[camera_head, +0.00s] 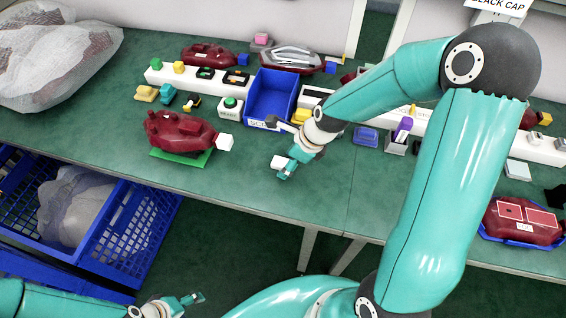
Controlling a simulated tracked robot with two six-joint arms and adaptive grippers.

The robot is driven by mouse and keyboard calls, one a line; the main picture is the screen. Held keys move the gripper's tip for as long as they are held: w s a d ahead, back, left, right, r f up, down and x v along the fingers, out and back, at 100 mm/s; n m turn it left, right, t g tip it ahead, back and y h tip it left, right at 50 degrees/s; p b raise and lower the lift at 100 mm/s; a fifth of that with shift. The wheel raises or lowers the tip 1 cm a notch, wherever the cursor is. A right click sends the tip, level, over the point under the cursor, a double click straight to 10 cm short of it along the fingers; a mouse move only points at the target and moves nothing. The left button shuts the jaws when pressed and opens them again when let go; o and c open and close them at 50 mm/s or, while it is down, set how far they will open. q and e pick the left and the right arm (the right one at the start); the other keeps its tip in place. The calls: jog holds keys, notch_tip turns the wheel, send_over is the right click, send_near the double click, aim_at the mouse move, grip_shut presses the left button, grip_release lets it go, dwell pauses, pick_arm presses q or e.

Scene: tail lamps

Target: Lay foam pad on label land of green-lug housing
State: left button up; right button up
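A dark red housing (180,130) sits on a green plate (182,156) at the left of the bench, with a white block (225,141) at its right end. I cannot make out a green lug on it for sure. My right gripper (284,167) is over the bench, right of this housing and apart from it. A small white piece (277,161) shows at its fingers and appears gripped; it may be the foam pad. My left gripper (188,303) is low at the bottom edge, in front of the bench, with its fingers apart and empty.
A blue bin (271,97) stands behind my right gripper. A white rail (218,83) with small parts runs along the back. Another red housing (520,222) lies in a blue tray at the right. Blue crates (130,230) stand below the left front edge. My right arm covers much of the right side.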

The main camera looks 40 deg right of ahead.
jog(key=c, duration=0.9)
jog(key=shift+r, duration=0.15)
notch_tip(320, 180, up, 20)
jog(key=p, duration=0.2)
jog(key=shift+p, duration=0.4)
